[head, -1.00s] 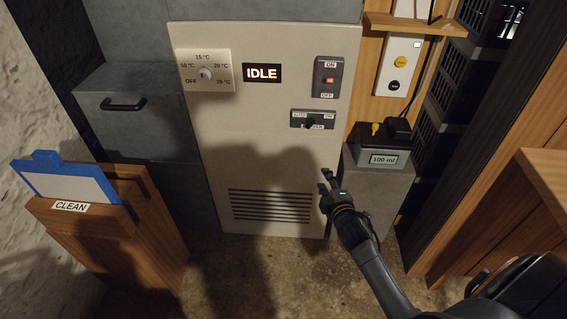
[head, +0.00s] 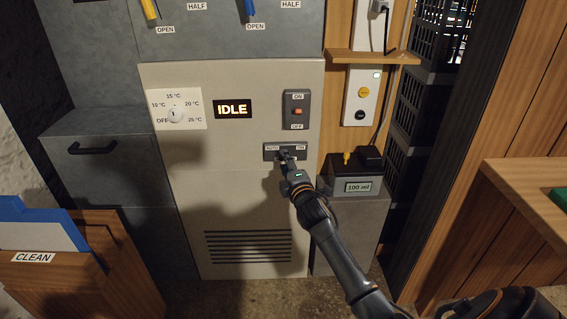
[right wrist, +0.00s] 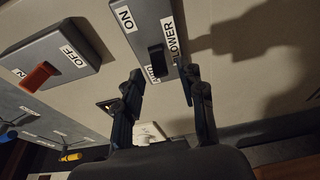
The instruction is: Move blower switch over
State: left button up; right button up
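The blower switch is a grey plate (head: 271,151) marked AUTO and ON, low on the pale panel in the head view. In the right wrist view its plate (right wrist: 140,22) also shows part of the word BLOWER, and its black lever (right wrist: 157,62) stands out near the AUTO end. My right gripper (head: 285,157) is at the switch and covers most of the lever in the head view. In the right wrist view the right gripper (right wrist: 163,75) is open, its fingers on either side of the lever's end with gaps visible. Contact cannot be told. My left gripper is not in view.
Above the switch are an ON/OFF rocker (head: 297,110), an IDLE display (head: 233,109) and a temperature dial (head: 175,115). A box reading 100 ml (head: 356,177) stands close to the right of my arm. A wooden shelf (head: 371,57) juts out above it.

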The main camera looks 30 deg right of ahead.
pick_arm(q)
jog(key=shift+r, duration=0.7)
pick_arm(e)
jog(key=shift+x, duration=1.05)
grip_shut()
